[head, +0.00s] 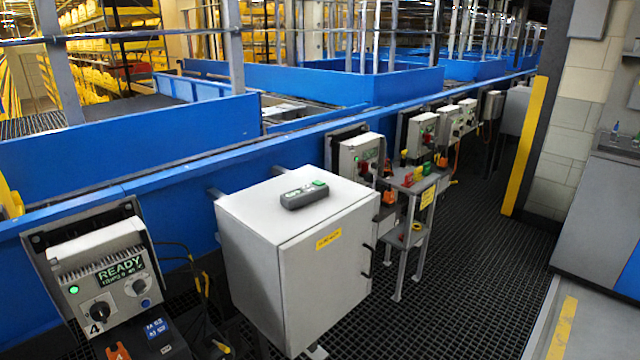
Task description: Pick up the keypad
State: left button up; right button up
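The keypad (304,194) is a small dark grey box with a green button at its right end and a light label patch. It lies flat on top of a light grey cabinet (318,262), near the middle of the cabinet's top face. Nothing covers it and nothing touches it from above. Neither my left nor my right gripper shows in the head view.
A control box with a READY display (103,272) stands left of the cabinet. A blue conveyor wall (180,240) runs behind. A small stand with coloured items (413,183) is to the right. Dark grated floor (455,270) lies open at the right.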

aim_at(300, 197)
jog(key=i+u, duration=0.1)
jog(key=u, duration=0.4)
jog(key=i+l+u, duration=0.2)
jog(key=l+u, duration=0.25)
jog(key=l, duration=0.15)
jog(key=i+l+u, duration=0.2)
jog(key=l, duration=0.15)
jog(key=l+u, duration=0.25)
jog(key=i+l, duration=0.05)
jog(key=l, duration=0.05)
